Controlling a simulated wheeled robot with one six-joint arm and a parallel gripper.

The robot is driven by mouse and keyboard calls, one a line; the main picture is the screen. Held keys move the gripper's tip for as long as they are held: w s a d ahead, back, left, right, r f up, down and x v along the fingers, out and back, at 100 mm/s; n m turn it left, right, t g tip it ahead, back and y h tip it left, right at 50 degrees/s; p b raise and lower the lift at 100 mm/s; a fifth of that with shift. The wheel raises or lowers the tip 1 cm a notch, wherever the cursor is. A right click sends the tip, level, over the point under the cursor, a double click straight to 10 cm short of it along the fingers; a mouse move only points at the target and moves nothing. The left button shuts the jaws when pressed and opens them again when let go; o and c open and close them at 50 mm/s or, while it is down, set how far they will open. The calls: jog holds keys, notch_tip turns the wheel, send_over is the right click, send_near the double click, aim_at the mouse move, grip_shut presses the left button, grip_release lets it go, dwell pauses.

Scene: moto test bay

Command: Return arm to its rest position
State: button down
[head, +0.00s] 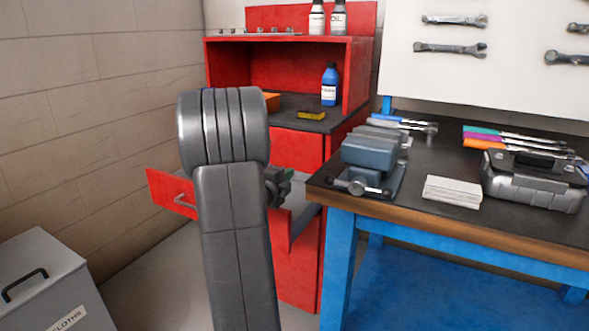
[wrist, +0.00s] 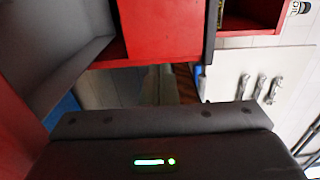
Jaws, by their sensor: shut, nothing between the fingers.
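My grey arm rises through the middle of the head view, in front of the red cabinet and its pulled-out drawer. My gripper (head: 280,184) shows only in part, as a dark piece just right of the arm, over the drawer area; the arm hides the rest. In the wrist view the dark gripper body (wrist: 160,150), with a green light, fills the bottom.
The open drawer (head: 172,193) sticks out left of my arm. A red cabinet (head: 297,148) stands behind. The workbench (head: 450,238) with a blue-grey vise (head: 372,153) is close on the right. A grey bin (head: 40,275) stands at lower left.

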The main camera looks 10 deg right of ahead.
jog(key=shift+s+a, duration=0.4)
jog(key=shift+s, duration=0.15)
